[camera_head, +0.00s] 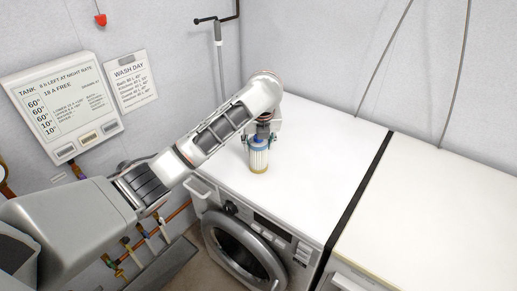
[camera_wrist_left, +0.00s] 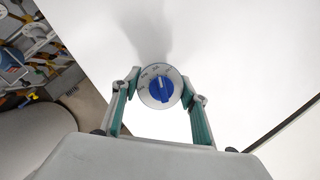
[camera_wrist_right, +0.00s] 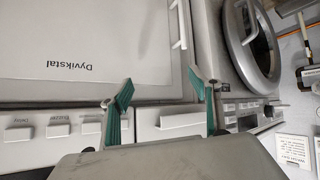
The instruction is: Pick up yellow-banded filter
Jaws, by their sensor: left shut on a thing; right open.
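The yellow-banded filter (camera_head: 259,158) is a pale upright cylinder with a blue top and a yellow band near its base. It is over the white top of the washing machine; I cannot tell whether its base touches. My left gripper (camera_head: 260,139) comes from above and is shut on its upper part. In the left wrist view the filter's round top (camera_wrist_left: 149,98), with a blue knob and marks around it, sits between the green-padded fingers. My right gripper (camera_wrist_right: 160,90) is open and empty, in front of appliance fronts; it does not show in the head view.
The washing machine (camera_head: 330,135) has a clear top right of the filter. A dark gap (camera_head: 362,188) separates it from another white surface (camera_head: 440,220). A wall panel (camera_head: 62,105), a notice (camera_head: 131,80) and pipes (camera_head: 160,232) are at the left.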

